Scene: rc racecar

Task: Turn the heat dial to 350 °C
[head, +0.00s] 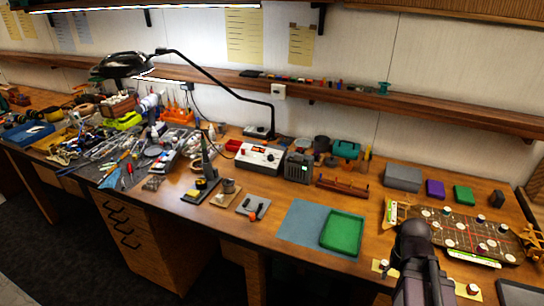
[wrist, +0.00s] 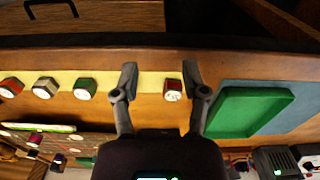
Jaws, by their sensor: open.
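My gripper (wrist: 159,82) is open and empty in the wrist view, its two fingers spread above the table's front edge. A small red block with a white round face (wrist: 172,90) shows between the fingers, close to the right one; contact cannot be told. A dark station with a green-lit display (head: 298,168) stands at the back middle of the bench, and its display also shows at the wrist view's lower right (wrist: 276,162). Beside it is a white control box with knobs (head: 260,157). The heat dial and its markings are too small to make out. My gripper is well to the right of both.
A green tray (head: 343,233) lies on a blue-grey mat (head: 299,221) left of my arm. A dark board with several round pieces (head: 465,232) lies to the right. Several more white-faced blocks (wrist: 85,89) line the front edge. A lamp arm (head: 222,78) reaches over the cluttered left bench.

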